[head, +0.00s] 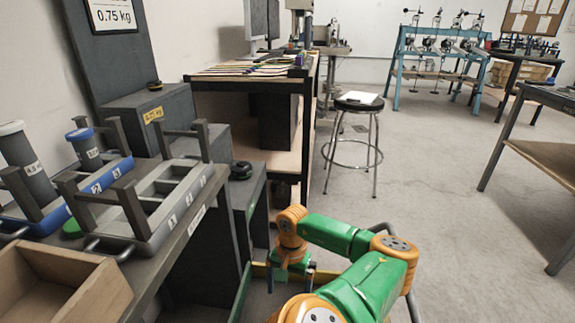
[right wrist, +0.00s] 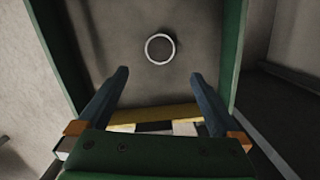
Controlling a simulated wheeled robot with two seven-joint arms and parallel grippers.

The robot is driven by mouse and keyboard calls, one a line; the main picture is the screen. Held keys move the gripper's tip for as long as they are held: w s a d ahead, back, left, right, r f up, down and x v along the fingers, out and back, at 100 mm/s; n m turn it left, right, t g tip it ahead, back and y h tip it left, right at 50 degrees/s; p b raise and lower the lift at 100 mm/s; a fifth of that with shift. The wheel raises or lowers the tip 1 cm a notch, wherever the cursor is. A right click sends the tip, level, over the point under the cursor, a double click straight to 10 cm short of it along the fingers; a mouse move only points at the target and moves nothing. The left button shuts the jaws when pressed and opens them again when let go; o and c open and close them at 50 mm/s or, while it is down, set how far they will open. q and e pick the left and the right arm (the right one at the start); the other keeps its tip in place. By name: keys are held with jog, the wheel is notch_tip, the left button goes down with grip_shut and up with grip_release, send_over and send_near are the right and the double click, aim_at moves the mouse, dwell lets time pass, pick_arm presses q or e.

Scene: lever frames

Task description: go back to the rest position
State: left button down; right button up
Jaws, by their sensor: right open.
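My right arm, green and orange, reaches in from the bottom of the head view. Its gripper (head: 291,280) points down low beside the bench and is partly hidden by its own wrist. In the right wrist view the right gripper (right wrist: 158,76) has its two blue fingers wide apart with nothing between them. Beyond the fingertips is a grey surface with a white ring (right wrist: 160,35) on it, between green side walls (right wrist: 234,50). I cannot tell whether the ring lies flat or is a marking. My left gripper is not in view.
A grey bench (head: 205,212) at the left carries a grey rack (head: 165,212), a blue tray (head: 62,212) with cylinders, and a wooden box (head: 75,295). A stool (head: 358,103) stands ahead. A table (head: 545,150) is at the right. The floor between is clear.

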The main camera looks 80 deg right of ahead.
jog(key=shift+r, duration=0.35)
